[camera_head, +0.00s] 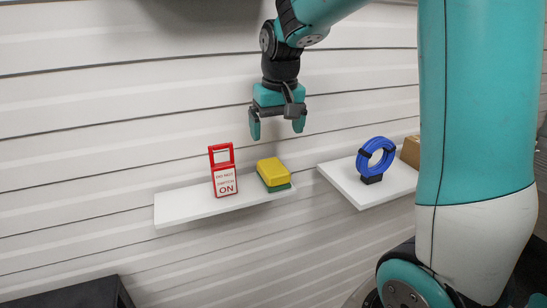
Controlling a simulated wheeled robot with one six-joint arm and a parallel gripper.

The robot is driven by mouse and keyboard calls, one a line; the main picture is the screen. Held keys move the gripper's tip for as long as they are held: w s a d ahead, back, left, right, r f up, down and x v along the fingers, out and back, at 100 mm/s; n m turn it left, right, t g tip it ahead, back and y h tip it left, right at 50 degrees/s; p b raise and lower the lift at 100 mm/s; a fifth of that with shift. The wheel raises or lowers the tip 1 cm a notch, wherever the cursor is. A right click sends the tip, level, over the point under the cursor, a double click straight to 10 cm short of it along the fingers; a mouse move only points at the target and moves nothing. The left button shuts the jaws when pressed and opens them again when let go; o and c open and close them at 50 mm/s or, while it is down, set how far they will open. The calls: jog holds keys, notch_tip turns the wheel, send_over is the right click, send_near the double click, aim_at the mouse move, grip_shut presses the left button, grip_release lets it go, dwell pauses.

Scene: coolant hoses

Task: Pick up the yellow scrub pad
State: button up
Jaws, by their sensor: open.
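The yellow scrub pad (272,170) lies on a white wall shelf (180,208), near the shelf's right end. It is a yellow block with a green layer (279,187) along its underside. My gripper (277,133) is open and empty, with its fingers pointing down. In the picture it is above the pad, with a clear gap between the fingertips and the pad.
A red-framed sign (224,172) reading "ON" stands just left of the pad on the same shelf. A second white shelf (345,180) to the right holds a blue coiled hose (363,160) on a black stand and a brown box (411,150). A dark surface (85,294) is at lower left.

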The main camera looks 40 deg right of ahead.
jog(key=p, duration=0.1)
send_over(273, 166)
jog(key=f, duration=0.5)
jog(key=shift+s+d+f, duration=0.25)
jog(key=f, duration=0.2)
jog(key=f+p, duration=0.2)
jog(key=f, duration=0.1)
jog(key=shift+w+a+f, duration=0.15)
jog(key=shift+w+f, duration=0.15)
jog(key=c, duration=1)
